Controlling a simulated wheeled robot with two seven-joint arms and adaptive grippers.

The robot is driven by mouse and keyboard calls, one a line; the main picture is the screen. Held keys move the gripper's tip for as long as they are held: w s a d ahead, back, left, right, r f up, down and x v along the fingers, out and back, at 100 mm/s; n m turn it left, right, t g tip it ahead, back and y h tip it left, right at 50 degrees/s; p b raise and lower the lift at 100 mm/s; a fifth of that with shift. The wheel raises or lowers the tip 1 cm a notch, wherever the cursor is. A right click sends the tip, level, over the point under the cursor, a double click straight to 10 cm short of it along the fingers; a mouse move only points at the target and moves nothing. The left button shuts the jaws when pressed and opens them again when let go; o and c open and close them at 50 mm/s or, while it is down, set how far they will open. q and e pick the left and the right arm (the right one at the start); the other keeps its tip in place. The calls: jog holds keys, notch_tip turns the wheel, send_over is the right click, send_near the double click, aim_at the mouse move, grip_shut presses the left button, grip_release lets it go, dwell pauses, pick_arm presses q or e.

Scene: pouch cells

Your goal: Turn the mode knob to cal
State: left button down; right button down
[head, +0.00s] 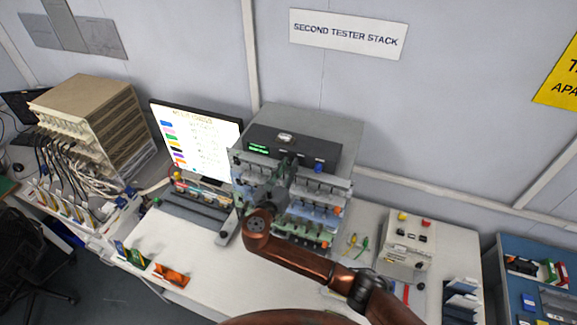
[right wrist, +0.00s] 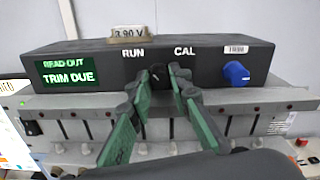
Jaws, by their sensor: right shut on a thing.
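The dark tester box (head: 325,150) sits on top of the tester rack. In the right wrist view its front face (right wrist: 210,92) carries the words RUN and CAL and a green display (right wrist: 68,72) reading "READ OUT" and "TRIM DUE". The black mode knob (right wrist: 158,74) is below and between the two words. My right gripper (right wrist: 160,80) is shut on it, with one green finger on each side; the fingers partly hide the knob, and I cannot tell where it points. My right gripper also shows in the head view (head: 287,168). My left gripper is not in view.
A blue knob (right wrist: 236,73) is right of CAL. A small meter reading "3.90 V" (right wrist: 128,32) sits on the box. A monitor (head: 195,140) stands left of the rack and a control box (head: 408,245) to its right.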

jog(key=m+b, duration=0.1)
jog(key=m, duration=0.2)
jog(key=shift+f, duration=0.2)
jog(key=m, duration=0.2)
jog(key=shift+r+m+b, duration=0.15)
jog(key=shift+m+b, duration=0.2)
jog(key=shift+m, duration=0.05)
jog(key=c, duration=1.8)
grip_release()
jog(key=shift+o, duration=0.2)
